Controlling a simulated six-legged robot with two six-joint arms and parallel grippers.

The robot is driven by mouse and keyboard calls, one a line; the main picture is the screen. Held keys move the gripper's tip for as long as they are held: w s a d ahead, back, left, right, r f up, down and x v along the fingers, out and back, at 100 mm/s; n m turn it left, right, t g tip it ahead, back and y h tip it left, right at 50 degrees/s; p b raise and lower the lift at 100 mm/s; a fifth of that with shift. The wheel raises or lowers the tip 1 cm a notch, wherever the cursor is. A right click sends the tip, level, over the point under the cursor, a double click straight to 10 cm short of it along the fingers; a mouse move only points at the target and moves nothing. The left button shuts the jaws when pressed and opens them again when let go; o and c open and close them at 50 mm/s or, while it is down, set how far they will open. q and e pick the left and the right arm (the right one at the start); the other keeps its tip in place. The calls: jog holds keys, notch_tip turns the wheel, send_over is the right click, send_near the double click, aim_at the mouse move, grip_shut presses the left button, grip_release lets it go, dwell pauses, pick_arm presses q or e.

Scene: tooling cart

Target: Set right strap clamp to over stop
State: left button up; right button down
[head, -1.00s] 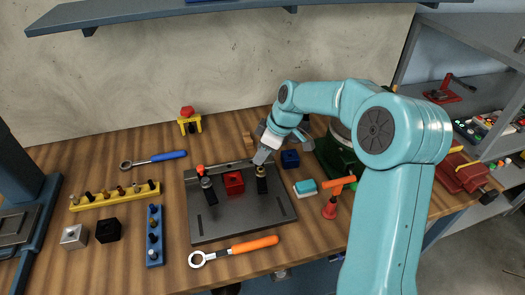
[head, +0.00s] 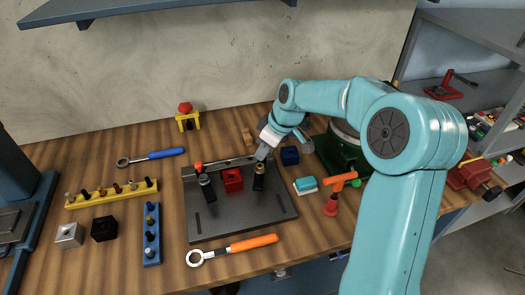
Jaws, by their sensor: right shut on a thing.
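The right strap clamp (head: 259,179), dark with a brass-coloured top, stands on the right part of the dark grey fixture plate (head: 235,221). My right gripper (head: 262,158) reaches down from the right and is shut on the top of this clamp. Its fingers partly hide the clamp's top. A red block (head: 233,180) sits on the plate just left of the clamp. I cannot tell which part is the stop. My left gripper is out of view.
An orange-handled wrench (head: 240,248) lies in front of the plate. Yellow (head: 108,195) and blue (head: 151,247) peg racks are to the left.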

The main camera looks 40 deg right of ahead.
jog(key=m+b, duration=0.1)
jog(key=m, duration=0.1)
jog(key=s+m+h+b, duration=0.1)
jog(key=m, duration=0.1)
jog(key=s+m+h+b, duration=0.1)
jog(key=m, duration=0.1)
jog(key=shift+d, duration=0.25)
jog(key=m+b, duration=0.1)
jog(key=s+m+h+b, duration=0.1)
jog(key=m, duration=0.1)
jog(key=m+h+b, duration=0.1)
jog(key=shift+s+a+m+g+b, duration=0.2)
jog(key=shift+a+m+g+b, duration=0.1)
jog(key=shift+b, duration=0.1)
jog(key=shift+s+a+r+m+g+h+b, duration=0.15)
jog(key=shift+s+m+h+b, duration=0.2)
jog(key=shift+m, duration=0.35)
jog(key=shift+s+m+g+h+b, duration=0.15)
jog(key=shift+m+b, duration=0.25)
jog(key=shift+m, duration=0.3)
jog(key=c, duration=1.3)
grip_release()
jog(key=shift+o, duration=0.2)
jog(key=shift+s+a, duration=0.1)
jog(key=shift+a, duration=0.05)
